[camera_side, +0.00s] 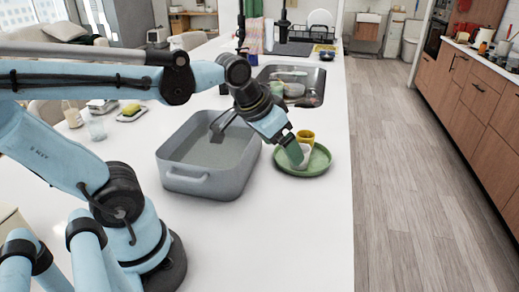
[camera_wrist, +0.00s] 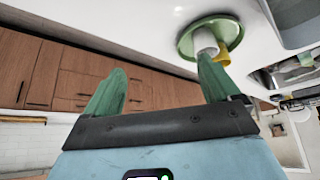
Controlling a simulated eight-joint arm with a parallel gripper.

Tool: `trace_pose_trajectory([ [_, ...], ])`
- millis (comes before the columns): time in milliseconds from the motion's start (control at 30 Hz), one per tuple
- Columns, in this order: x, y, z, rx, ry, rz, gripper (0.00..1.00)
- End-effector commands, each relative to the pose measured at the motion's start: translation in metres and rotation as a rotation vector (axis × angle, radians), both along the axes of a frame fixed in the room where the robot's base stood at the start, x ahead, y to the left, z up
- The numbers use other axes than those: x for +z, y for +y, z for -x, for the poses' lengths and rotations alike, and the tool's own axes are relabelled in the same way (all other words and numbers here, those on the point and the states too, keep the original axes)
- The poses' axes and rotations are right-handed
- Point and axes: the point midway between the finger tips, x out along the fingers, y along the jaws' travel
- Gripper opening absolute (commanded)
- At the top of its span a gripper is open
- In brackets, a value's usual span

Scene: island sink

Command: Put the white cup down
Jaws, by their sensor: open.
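The white cup (camera_side: 304,155) is on a green plate (camera_side: 318,168) on the white counter, partly hidden by my gripper in the side view. In the wrist view the white cup (camera_wrist: 206,39) shows just past the tip of one finger, not clearly between the two. A yellow cup (camera_side: 306,136) is beside it on the plate, and it also shows in the wrist view (camera_wrist: 224,56). My gripper (camera_side: 296,154) has green fingers that are spread apart, and the gap between them is empty in the wrist view (camera_wrist: 161,66). I cannot tell whether a finger touches the white cup.
A grey basin (camera_side: 188,180) stands just left of the plate. A sink (camera_side: 290,86) with dishes is behind. A glass (camera_side: 96,128) and a soap dish (camera_side: 131,113) are at the left. The counter in front of the plate is clear; its right edge is near.

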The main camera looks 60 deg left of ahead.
Motion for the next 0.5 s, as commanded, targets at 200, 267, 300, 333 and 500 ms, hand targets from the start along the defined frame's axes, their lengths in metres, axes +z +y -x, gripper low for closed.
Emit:
trace_pose_trajectory([
  [200,-0.021,-0.01,0.022,-0.045,-0.078,-0.01,0.89],
  [267,-0.024,-0.011,0.024,-0.05,-0.086,-0.011,0.89],
  [300,-0.024,-0.011,0.025,-0.051,-0.089,-0.011,0.89],
  [333,-0.025,-0.011,0.025,-0.052,-0.091,-0.011,0.89],
  [500,-0.024,-0.011,0.025,-0.052,-0.091,-0.011,0.89],
])
